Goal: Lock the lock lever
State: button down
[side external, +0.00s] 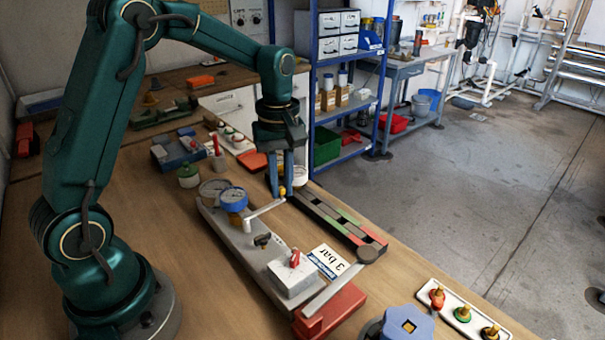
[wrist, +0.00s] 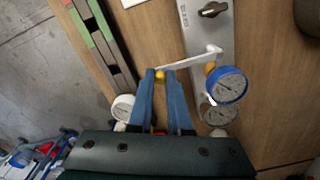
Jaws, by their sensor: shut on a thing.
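A pale lever (side external: 264,209) reaches out sideways from a grey base plate (side external: 238,237) toward my gripper (side external: 279,190). A small yellow knob (wrist: 160,75) is at its outer end. My gripper's two blue fingers point down and are shut on this knob, one on each side. In the wrist view the lever (wrist: 190,61) runs from a pale pivot (wrist: 214,50) on the plate to the fingertips. The fingers partly hide the knob in the side view.
A blue gauge (side external: 233,199) and a white-faced gauge (side external: 213,188) stand near the lever's pivot. A slotted rail with green and red parts (side external: 340,218) lies to the right.

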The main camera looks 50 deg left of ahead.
jog(key=shift+a, duration=0.1)
dwell(0.3)
jog(key=c, duration=0.9)
grip_release()
jog(key=shift+o, duration=0.2)
jog(key=shift+r, duration=0.1)
jog(key=shift+r, duration=2.5)
